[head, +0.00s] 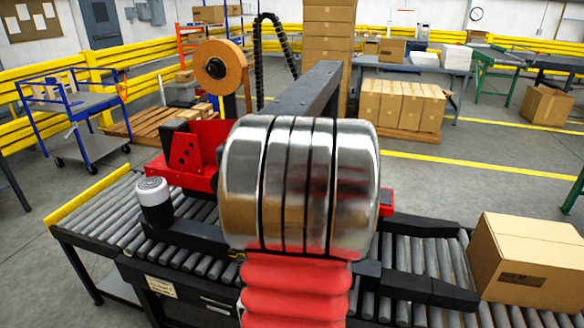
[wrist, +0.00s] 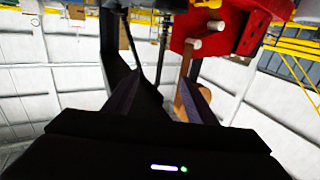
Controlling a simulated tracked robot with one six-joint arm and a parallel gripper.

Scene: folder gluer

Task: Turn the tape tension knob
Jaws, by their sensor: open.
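I cannot tell whether this hub is the tension knob. The red tape head (head: 190,147) sits below it, partly hidden by my arm. In the wrist view, my gripper (wrist: 163,78) is open, with nothing between its dark fingers. A red bracket with pale pegs (wrist: 222,28) is beyond the right finger, and a brown edge, apparently the roll, shows behind that finger. My gripper is hidden in the head view.
A roller conveyor (head: 110,213) runs beneath the machine. A white-topped black cylinder (head: 153,195) stands at its near side. A closed carton (head: 530,262) rests on the right. A dark beam (head: 306,88) crosses behind my arm.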

